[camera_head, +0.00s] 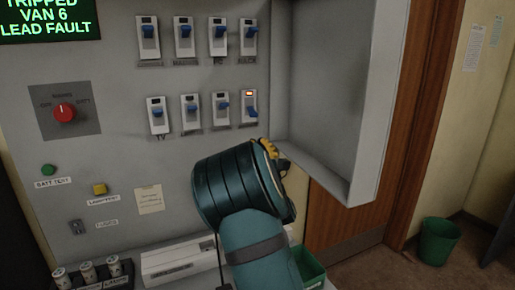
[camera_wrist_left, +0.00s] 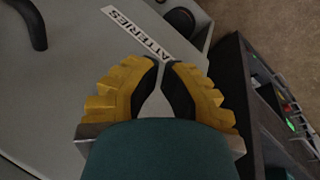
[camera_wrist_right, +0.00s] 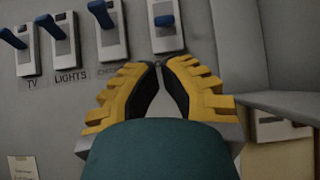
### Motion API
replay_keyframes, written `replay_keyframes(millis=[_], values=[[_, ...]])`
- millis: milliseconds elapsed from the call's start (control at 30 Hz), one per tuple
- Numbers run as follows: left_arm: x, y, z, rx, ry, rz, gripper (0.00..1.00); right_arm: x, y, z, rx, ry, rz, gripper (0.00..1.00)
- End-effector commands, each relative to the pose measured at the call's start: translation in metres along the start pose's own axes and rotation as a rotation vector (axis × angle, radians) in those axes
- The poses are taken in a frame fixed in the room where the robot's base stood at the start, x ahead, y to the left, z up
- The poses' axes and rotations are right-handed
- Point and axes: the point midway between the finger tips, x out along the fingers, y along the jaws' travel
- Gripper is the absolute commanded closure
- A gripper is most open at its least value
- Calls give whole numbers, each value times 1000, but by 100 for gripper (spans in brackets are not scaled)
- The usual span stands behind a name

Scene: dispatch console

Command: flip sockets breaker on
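Two rows of white breakers with blue levers sit on the grey panel (camera_head: 120,75). The lower row's right-hand breaker (camera_head: 250,106) has a lit orange lamp, and its lever sits low. In the right wrist view this breaker (camera_wrist_right: 166,38) is just beyond the fingertips, and its label is hidden; I cannot read "sockets" on any label. My right gripper (camera_head: 268,146) is shut and empty just below that breaker; its fingertips meet in the right wrist view (camera_wrist_right: 159,66). My left gripper (camera_wrist_left: 164,64) is outside the head view, its fingertips nearly together and empty over a grey surface.
An open cabinet door (camera_head: 335,165) stands close right of my right gripper. The panel also carries a red rotary knob (camera_head: 64,112), a green button (camera_head: 48,170) and a yellow button (camera_head: 99,189). A green bin (camera_head: 437,242) stands on the floor at right.

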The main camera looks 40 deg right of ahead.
Motion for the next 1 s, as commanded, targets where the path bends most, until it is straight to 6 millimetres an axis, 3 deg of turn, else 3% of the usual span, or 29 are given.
replay_keyframes(millis=[200, 400, 1000], values=[[-2, 1, 0, 0, -1, 0, 100, 39, 0, 1, -1, -3, 1, 100], [-3, 1, 0, 0, -2, 0, 100, 60, 0, 0, -1, 0, 0, 100], [-4, 2, 0, 0, -2, 0, 100, 66, -2, 0, -1, 8, 0, 100]])
